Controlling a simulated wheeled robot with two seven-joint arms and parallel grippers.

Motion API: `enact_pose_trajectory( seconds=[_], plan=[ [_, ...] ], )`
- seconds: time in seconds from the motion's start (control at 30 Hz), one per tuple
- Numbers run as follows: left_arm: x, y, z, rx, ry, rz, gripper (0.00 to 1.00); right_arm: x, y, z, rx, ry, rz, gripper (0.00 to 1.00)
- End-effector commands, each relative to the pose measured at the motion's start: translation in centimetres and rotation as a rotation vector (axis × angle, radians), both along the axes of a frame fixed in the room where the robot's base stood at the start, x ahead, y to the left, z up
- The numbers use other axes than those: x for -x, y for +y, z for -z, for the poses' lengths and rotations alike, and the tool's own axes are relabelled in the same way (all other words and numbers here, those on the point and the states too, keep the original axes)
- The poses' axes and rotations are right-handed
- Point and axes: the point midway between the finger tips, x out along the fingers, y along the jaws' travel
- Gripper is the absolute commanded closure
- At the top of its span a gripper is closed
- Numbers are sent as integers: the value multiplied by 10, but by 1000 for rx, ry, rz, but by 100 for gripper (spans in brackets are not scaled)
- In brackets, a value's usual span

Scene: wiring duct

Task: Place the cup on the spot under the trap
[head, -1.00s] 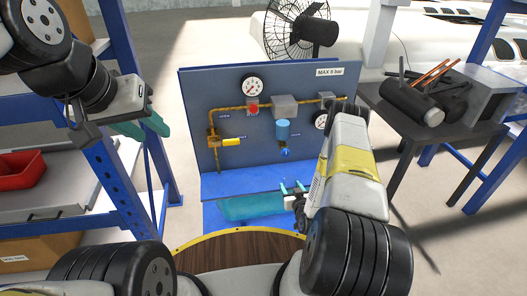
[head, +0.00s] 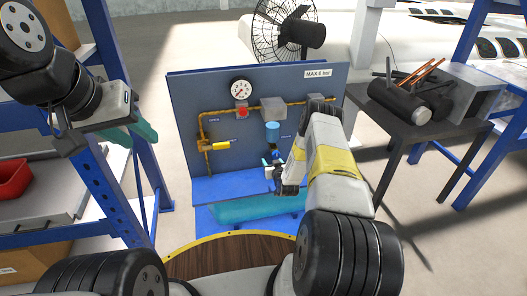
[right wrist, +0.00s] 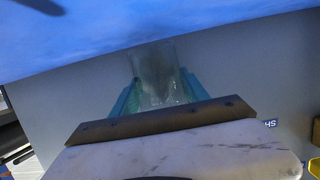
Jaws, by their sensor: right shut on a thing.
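The trap (head: 272,132) is a blue cylinder with a dark drain below it, mounted on the front of the dark blue panel. My right gripper (head: 270,165) is just below the trap, above the blue shelf. It is shut on the clear cup (right wrist: 155,75), which shows between the teal fingers in the right wrist view. In the head view the cup is too small and too hidden to make out clearly. The spot under the trap cannot be made out. My left gripper (head: 143,132) hangs at the left, far from the panel; its finger gap is unclear.
The panel carries a pressure gauge (head: 241,90), a red button (head: 242,112), brass piping and a yellow-handled valve (head: 220,145). The blue shelf (head: 225,187) juts from its foot. A dark table (head: 405,125) with parts stands right; a blue rack with a red bin (head: 12,178) stands left.

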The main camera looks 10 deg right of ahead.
Motion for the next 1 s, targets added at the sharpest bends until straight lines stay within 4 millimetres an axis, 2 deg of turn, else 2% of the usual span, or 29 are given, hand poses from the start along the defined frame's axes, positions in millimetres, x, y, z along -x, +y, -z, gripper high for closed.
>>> enact_pose_trajectory(
  seconds=[0.03, 0.1, 0.47, 0.5, 0.57, 0.6, 1.0],
  plan=[
    [0, 0, 0, 0, 0, 0, 64, 4, 0, 10, -1, 8, 0, 93],
    [0, 0, 0, 0, 0, 0, 64, 4, 0, 13, -1, 7, 0, 93],
    [0, 0, 0, 0, 0, 0, 64, 4, 0, 17, 0, 7, -1, 93],
    [0, 0, 0, 0, 0, 0, 64, 4, 0, 16, 0, 6, -1, 41],
    [0, 0, 0, 0, 0, 0, 64, 4, 0, 16, 0, 6, -1, 29],
    [0, 0, 0, 0, 0, 0, 64, 4, 0, 16, 0, 6, -1, 25],
    [0, 0, 0, 0, 0, 0, 64, 7, 0, 12, 0, 7, 0, 25]
  ],
)
